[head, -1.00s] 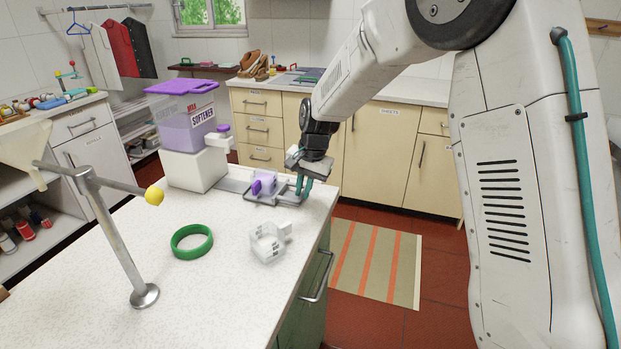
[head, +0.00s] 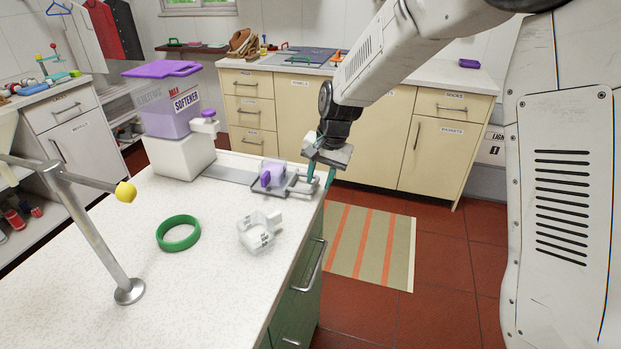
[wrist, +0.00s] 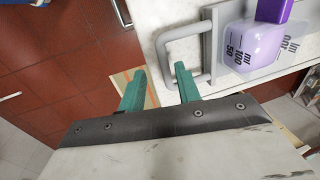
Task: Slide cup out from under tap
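The cup (head: 271,174) is clear with ml markings, pale purple contents and a darker purple part. It sits on a grey sliding tray (head: 296,191), to the right of the tap (head: 205,124) and clear of it. In the wrist view the cup (wrist: 250,45) is at upper right, beside the tray's looped handle (wrist: 182,36). My gripper (head: 320,174) is at the handle end of the tray, by the counter's edge. In the wrist view its teal fingers (wrist: 160,78) are apart, seemingly one on each side of the handle's outer bar; contact is unclear.
The softener dispenser (head: 168,118) stands on a white block at the counter's back. A grey rail (head: 228,176) runs from it to the tray. A green ring (head: 178,233), a clear jug-like piece (head: 257,233) and a metal stand (head: 93,232) occupy the counter (head: 195,300).

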